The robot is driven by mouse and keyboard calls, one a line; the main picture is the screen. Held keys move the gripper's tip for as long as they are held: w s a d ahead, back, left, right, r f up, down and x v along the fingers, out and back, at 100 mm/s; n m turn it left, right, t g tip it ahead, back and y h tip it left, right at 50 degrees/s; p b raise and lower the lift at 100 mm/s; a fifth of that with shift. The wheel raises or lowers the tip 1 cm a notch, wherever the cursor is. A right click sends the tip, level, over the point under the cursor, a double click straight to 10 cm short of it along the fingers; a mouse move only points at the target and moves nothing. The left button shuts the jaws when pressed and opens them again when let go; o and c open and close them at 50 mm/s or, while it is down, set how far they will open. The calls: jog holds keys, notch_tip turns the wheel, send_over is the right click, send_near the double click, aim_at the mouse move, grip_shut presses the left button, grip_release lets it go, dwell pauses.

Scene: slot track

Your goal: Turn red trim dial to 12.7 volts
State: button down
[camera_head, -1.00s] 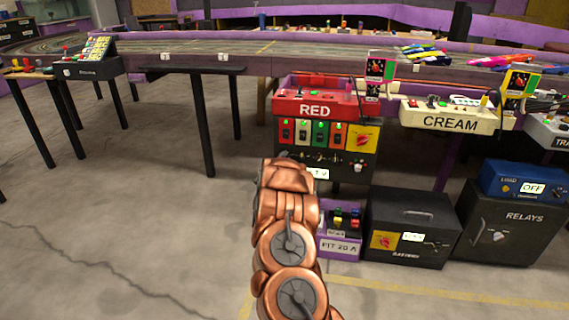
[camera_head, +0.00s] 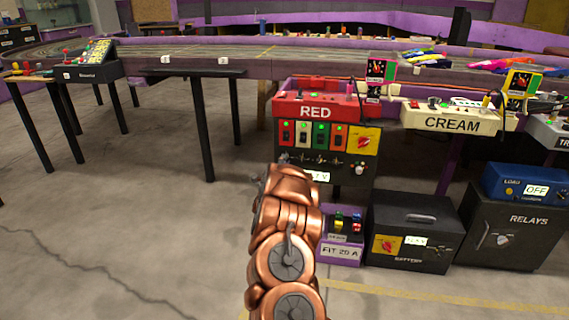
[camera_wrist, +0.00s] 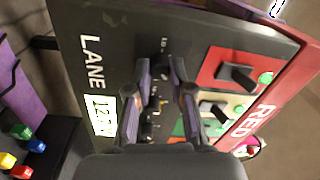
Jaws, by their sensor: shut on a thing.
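The red lane panel (camera_head: 352,150) stands under the track, a dark face with colored switches below the red RED box (camera_head: 316,108). In the wrist view it appears turned on its side, with the word LANE and a lit readout (camera_wrist: 102,115). The readout starts with 12; its last digit is unclear. In the head view the readout (camera_head: 320,177) is partly covered by my arm and its visible end looks like 7 V. My gripper (camera_wrist: 161,72) is at the panel, its fingers shut on a small dark trim dial, mostly hidden between them.
Several toggle switches (camera_wrist: 236,75) with green lights sit close beside the fingers. A yellow plate with a red rotary knob (camera_head: 363,141) is at the panel's right. The purple PIT 20 A box (camera_head: 341,251) and black battery box (camera_head: 418,222) stand on the floor nearby.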

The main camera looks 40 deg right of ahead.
jog(key=c, duration=1.3)
grip_release()
jog(key=shift+s+d, duration=0.15)
jog(key=shift+o, duration=1.3)
jog(key=shift+a, duration=0.25)
jog(key=v, duration=1.1)
jog(key=shift+s+a, duration=0.2)
jog(key=shift+a, duration=0.1)
